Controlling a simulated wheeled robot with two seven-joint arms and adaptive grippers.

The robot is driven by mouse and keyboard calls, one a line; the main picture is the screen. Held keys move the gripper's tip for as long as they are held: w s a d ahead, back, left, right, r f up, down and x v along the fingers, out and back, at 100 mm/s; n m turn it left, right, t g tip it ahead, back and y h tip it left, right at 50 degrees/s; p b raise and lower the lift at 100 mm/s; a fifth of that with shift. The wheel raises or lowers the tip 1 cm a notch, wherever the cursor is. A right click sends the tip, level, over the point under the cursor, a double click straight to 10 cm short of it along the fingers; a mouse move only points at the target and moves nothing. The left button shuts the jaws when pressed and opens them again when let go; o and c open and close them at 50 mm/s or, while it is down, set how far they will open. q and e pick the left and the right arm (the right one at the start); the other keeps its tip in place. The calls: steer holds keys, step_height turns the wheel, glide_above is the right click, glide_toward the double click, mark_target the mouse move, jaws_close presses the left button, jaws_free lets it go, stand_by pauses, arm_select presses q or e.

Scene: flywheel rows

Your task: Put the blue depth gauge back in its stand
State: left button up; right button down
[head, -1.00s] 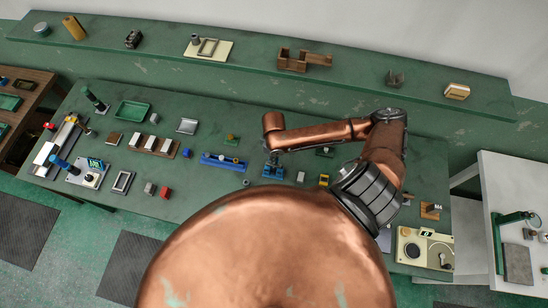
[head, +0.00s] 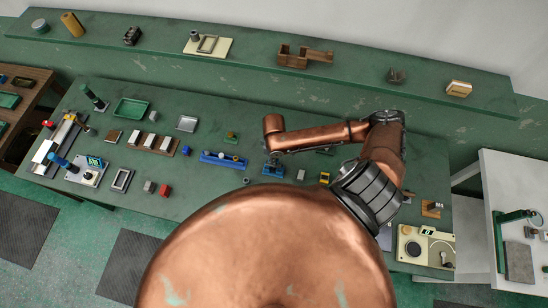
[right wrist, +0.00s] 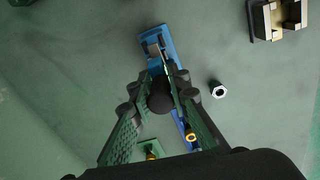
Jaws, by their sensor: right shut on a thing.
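My right gripper (head: 273,160) points down over the middle of the green bench. In the right wrist view its two fingers (right wrist: 162,88) are closed together around a dark round-topped part, seemingly the blue depth gauge's. A blue piece with a grey part (right wrist: 155,45) shows just beyond the fingertips. In the head view blue (head: 273,171) also shows right under the gripper. I cannot tell where gauge ends and stand begins, or whether they touch. My left gripper is out of view.
A blue rail with round pieces (head: 222,160) lies left of the gripper. A wooden rack (head: 157,144) is further left. A shelf (head: 350,75) runs behind.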

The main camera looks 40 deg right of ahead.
steer(key=shift+f, duration=0.8)
steer(key=c, duration=1.7)
jaws_free()
steer(key=shift+c, duration=0.2)
step_height(320, 180, up, 12)
